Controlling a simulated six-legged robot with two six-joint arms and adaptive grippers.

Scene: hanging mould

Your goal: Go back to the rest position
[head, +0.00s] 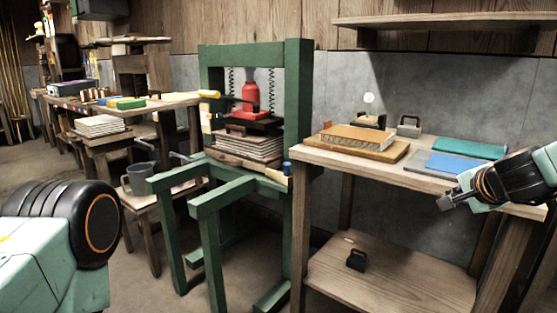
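My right arm comes in from the right edge over the wooden table. Its dark end, with the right gripper (446,201), points left at the table's front edge, near the grey-blue board (433,161). The fingers are too small and dark to tell open from shut, and I see nothing held. At the lower left a mint and black part of my own body shows; my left gripper is not in view.
The wooden table (335,158) holds a mould-like wooden frame (357,137), flat boards and a green sheet (469,148). A green press (298,105) with a red jack (250,97) stands left of it. A black block (356,260) lies on the low shelf. Further left is a cluttered bench (150,105).

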